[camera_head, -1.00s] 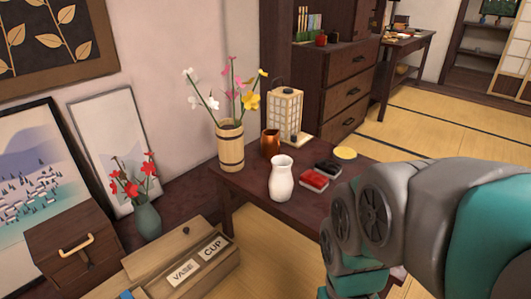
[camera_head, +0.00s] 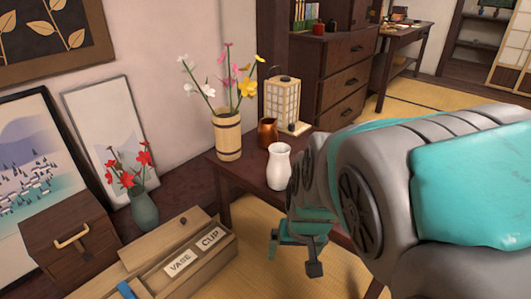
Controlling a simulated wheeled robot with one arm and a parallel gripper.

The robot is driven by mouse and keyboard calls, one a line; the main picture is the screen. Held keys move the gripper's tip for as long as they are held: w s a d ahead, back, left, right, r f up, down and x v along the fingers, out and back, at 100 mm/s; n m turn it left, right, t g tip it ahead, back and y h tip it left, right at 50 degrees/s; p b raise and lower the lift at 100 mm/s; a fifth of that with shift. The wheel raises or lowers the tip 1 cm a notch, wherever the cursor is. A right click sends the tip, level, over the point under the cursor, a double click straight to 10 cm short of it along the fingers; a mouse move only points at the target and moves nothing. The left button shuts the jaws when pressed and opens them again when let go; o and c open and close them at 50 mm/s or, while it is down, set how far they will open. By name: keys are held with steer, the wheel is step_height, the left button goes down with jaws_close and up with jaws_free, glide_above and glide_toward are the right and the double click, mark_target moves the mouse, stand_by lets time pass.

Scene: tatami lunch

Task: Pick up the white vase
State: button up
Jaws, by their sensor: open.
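The white vase (camera_head: 279,168) stands upright on the dark low table (camera_head: 240,181), close to its front edge. My gripper (camera_head: 292,262) is below and slightly right of the vase in the picture, in front of the table. It points downward with its two fingers apart and nothing between them. It is apart from the vase. My arm covers the right part of the table and whatever lies there.
A copper cup (camera_head: 268,133), a wooden flower bucket (camera_head: 228,136) and a paper lantern (camera_head: 283,104) stand close behind the vase. A wooden box (camera_head: 206,263) with VASE and CUP labels sits at front left, near a green vase (camera_head: 145,210) with red flowers.

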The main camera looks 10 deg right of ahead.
steer(key=w+f+m+t+b, duration=0.1)
steer(key=w+f+t, duration=0.15)
steer(key=w, duration=0.85)
steer(key=m+t+h+b, duration=0.2)
steer(key=t+h+b, duration=0.25)
steer(key=t, duration=0.35)
glide_toward(282, 146)
steer(key=shift+g+h, duration=0.25)
steer(key=shift+h, duration=0.1)
steer(key=f, duration=0.4)
steer(key=s+f, duration=0.1)
steer(key=f, duration=0.2)
steer(key=shift+s+a+p, duration=0.1)
steer(key=shift+p, duration=0.2)
steer(key=w+r+t+h+b, duration=0.1)
steer(key=w+r+t+h, duration=0.1)
steer(key=w, duration=0.1)
steer(key=shift+r+t, duration=0.15)
steer(key=shift+t, duration=0.25)
steer(key=shift+w+a+r+m+t+h, duration=0.2)
steer(key=shift+r+m+t+h, duration=0.1)
steer(key=shift+r+t+h, duration=0.15)
steer(key=shift+x, duration=0.95)
steer(key=shift+b+x, duration=0.3)
steer(key=shift+x, duration=2.6)
steer(key=shift+r, duration=0.1)
